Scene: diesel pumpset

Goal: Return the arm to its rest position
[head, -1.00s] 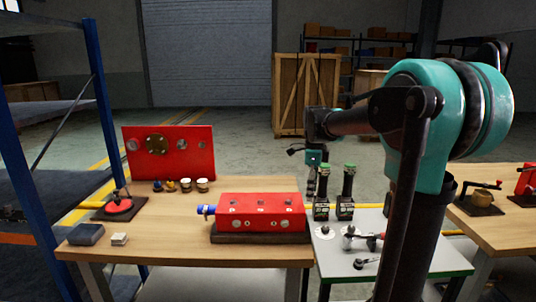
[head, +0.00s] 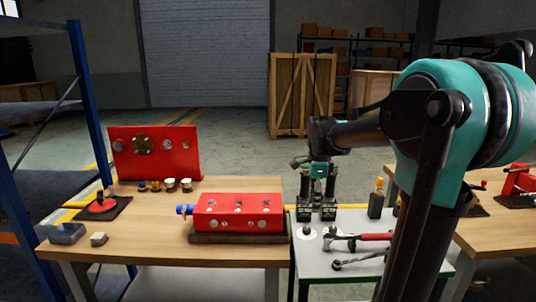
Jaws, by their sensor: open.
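My arm (head: 440,120), teal and black, rises at the right and reaches left across the picture. Its teal wrist ends in my gripper (head: 317,190), which is open over the grey side table (head: 415,263). Two dark upright tools (head: 305,212) with labelled lower parts stand directly below or behind it, side by side. Their tops are covered by the gripper, so I cannot tell whether it touches them. Nothing is visibly held.
The wooden bench (head: 140,235) at left bears a red block (head: 237,212) and a red upright panel (head: 155,152). A red-handled wrench (head: 375,237) and an orange-topped tool (head: 376,197) are on the grey table. A blue rack (head: 88,95) stands left; another bench is at right.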

